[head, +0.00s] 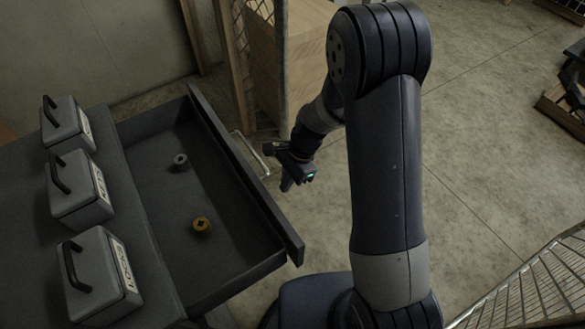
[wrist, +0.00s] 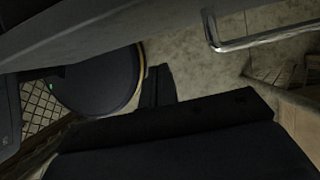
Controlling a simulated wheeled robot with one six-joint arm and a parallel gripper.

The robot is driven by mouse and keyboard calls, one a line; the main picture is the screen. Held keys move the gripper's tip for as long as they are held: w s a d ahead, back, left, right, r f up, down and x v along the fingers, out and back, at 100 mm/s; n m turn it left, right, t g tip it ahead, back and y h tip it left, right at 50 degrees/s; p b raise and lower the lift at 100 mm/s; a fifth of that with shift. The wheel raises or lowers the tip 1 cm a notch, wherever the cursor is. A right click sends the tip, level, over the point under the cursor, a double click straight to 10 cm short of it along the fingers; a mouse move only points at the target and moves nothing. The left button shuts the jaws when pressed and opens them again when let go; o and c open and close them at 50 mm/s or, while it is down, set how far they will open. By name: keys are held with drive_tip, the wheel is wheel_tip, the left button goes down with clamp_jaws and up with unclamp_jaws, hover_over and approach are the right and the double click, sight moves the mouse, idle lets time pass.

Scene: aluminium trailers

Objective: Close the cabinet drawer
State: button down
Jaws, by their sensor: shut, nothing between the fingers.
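The dark grey cabinet drawer (head: 150,130) is pulled well out in the head view. Its front panel (head: 245,175) faces right and carries a pale metal bar handle (head: 252,155). My gripper (head: 287,186) is shut and empty, just right of the front panel near the handle; I cannot tell whether it touches. In the wrist view, a grey drawer surface (wrist: 110,30) crosses the top left, with the handle (wrist: 265,40) at the upper right.
Three grey boxes with black handles (head: 62,125) (head: 80,190) (head: 103,277) stand on the cabinet top at left. Open concrete floor (head: 480,150) lies to the right.

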drive_tip(key=shift+s+a+r, duration=0.1)
drive_tip(key=shift+s+a, duration=0.4)
drive_tip(key=shift+a, duration=0.35)
drive_tip(key=shift+s+a+r, duration=0.1)
drive_tip(key=shift+s+a, duration=0.35)
drive_tip(key=shift+a, duration=0.35)
drive_tip(key=s+a+p, duration=0.2)
drive_tip(key=s+a, duration=0.5)
drive_tip(key=a, duration=0.5)
drive_tip(key=s+a+p, duration=0.2)
drive_tip(key=s+a, duration=0.6)
drive_tip(key=a, duration=0.4)
drive_tip(key=shift+a, duration=0.2)
drive_tip(key=w+d+r, duration=0.4)
drive_tip(key=d+r, duration=0.3)
drive_tip(key=r, duration=0.2)
drive_tip(key=shift+p, duration=0.4)
